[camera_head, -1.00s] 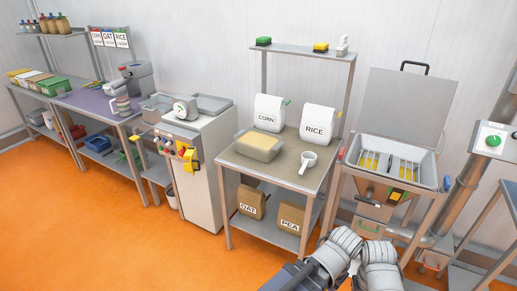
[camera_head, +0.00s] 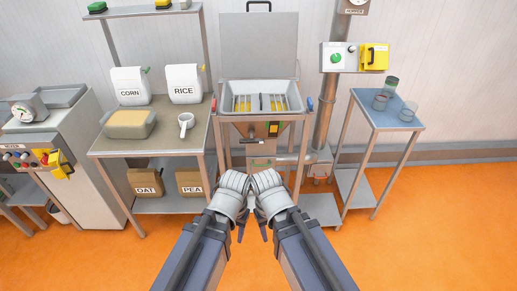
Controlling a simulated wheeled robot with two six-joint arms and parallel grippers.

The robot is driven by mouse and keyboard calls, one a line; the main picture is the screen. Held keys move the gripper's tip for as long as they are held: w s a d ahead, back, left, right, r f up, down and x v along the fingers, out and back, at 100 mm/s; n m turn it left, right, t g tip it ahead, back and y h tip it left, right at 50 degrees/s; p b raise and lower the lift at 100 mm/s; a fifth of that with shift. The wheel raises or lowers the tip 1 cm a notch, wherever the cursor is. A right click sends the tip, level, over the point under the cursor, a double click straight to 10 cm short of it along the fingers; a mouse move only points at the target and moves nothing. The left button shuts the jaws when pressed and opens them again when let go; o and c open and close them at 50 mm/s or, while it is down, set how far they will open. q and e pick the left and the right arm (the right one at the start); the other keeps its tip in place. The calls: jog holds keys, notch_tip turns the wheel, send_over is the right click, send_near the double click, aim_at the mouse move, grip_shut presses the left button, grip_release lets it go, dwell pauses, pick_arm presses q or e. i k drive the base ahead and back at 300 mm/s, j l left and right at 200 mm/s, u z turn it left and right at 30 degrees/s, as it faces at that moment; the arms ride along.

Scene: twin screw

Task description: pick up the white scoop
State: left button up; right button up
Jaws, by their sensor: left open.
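The white scoop (camera_head: 186,120) lies on the top of the middle table (camera_head: 165,137), near its right side, in front of the RICE bag. Its round cup is toward the back and its handle points to the front. My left gripper (camera_head: 240,233) is open, below and to the right of the scoop and apart from it, in front of the table. My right gripper (camera_head: 264,232) is beside it; its fingers are mostly hidden, so I cannot tell its state.
A CORN bag (camera_head: 130,86), a RICE bag (camera_head: 183,84) and a tub of yellowish material (camera_head: 130,124) stand around the scoop. A lidded machine (camera_head: 260,95) is right of the table. A small blue-topped table (camera_head: 390,118) stands further right. Orange floor is clear in front.

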aim_at(185, 128)
jog(key=i+j, duration=0.15)
jog(key=i, duration=0.25)
jog(key=i+j, duration=0.2)
jog(key=i, duration=0.15)
jog(key=i+j, duration=0.15)
jog(key=i, duration=0.25)
jog(key=u, duration=0.05)
